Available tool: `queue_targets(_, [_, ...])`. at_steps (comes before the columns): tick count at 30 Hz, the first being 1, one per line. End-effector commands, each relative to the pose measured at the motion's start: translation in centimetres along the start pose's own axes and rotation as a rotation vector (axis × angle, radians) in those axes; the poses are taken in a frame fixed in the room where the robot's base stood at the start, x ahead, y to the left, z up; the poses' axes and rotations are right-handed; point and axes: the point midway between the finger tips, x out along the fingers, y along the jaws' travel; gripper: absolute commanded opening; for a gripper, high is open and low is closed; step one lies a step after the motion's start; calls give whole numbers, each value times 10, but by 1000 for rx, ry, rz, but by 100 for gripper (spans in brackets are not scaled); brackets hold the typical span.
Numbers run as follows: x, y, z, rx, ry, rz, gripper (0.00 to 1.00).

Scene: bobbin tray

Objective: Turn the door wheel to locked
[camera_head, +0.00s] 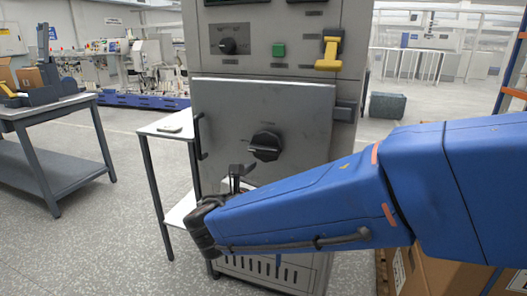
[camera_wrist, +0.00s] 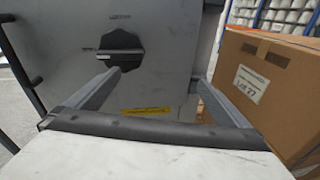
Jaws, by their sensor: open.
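The door wheel (camera_head: 265,146) is a round black knob with a raised grip bar on the grey cabinet door (camera_head: 225,110). Its bar lies nearly level. It also shows in the wrist view (camera_wrist: 120,48), left of centre, with a small dark label above it that I cannot read surely. My gripper (camera_head: 237,176) is in front of the lower door, below and left of the wheel in the head view. In the wrist view my gripper (camera_wrist: 160,77) has its two grey fingers spread, with nothing between them, apart from the wheel. My arm hides the lower right of the door.
A dark door handle (camera_head: 200,136) stands out at the door's left edge. A white-topped side table (camera_head: 165,126) is left of the cabinet. A cardboard box (camera_wrist: 262,85) is close on the right. A yellow lever (camera_head: 328,55) and green button (camera_head: 279,50) sit above the door.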

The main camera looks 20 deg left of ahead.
Motion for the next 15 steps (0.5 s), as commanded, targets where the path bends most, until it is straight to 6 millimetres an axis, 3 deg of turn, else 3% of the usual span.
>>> queue_targets(1, [-13,22,-4,-35,-24,42,100])
queue_targets(3, [-26,42,-6,-74,-54,85,100])
queue_targets(6, [-39,61,-8,-106,-81,123,100])
queue_targets(10, [-41,69,-8,-120,-94,139,100])
queue_targets(15, [-23,70,-7,-119,-94,135,100])
